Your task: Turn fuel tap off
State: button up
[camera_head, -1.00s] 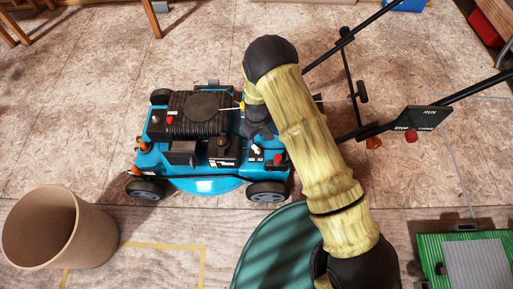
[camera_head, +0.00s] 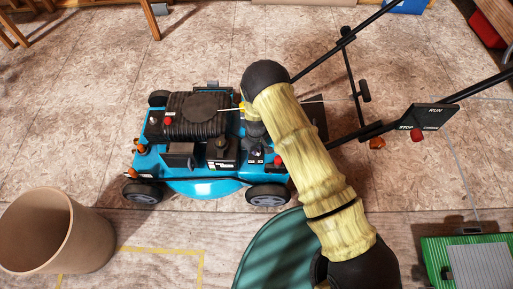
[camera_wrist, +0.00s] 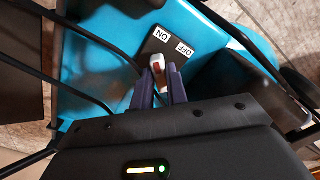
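The blue mower (camera_head: 205,187) stands on the floor left of my arm in the head view. In the wrist view, the fuel tap (camera_wrist: 157,66) is a small lever with red and pale parts, beside the ON label (camera_wrist: 158,34) and the OFF label (camera_wrist: 183,48) on a dark plate. My gripper (camera_wrist: 160,73) has a finger on each side of the lever, close against it, and looks shut on it. The lever's lower part is hidden between the fingers. In the head view my arm hides the gripper and the tap.
Black cables (camera_wrist: 92,38) cross the blue deck near the gripper. The mower's handlebar with a RUN/STOP panel (camera_head: 429,118) is right of my arm. A tan bin (camera_head: 50,232) stands at lower left, and a green round surface (camera_head: 270,252) is below the mower.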

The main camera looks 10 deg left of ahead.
grip_shut()
jog(key=shift+m, duration=0.5)
jog(key=m+p, duration=0.2)
jog(key=m, duration=0.2)
jog(key=shift+r, duration=0.1)
jog(key=m+p, duration=0.1)
jog(key=m, duration=0.2)
jog(key=shift+s+a+m, duration=0.1)
jog(key=shift+s+m, duration=0.05)
jog(key=shift+m, duration=0.25)
jog(key=m, duration=0.4)
jog(key=shift+m+p, duration=0.3)
jog(key=shift+p, duration=0.05)
jog(key=m, duration=0.4)
jog(key=shift+a+m, duration=0.1)
jog(key=shift+m, duration=0.3)
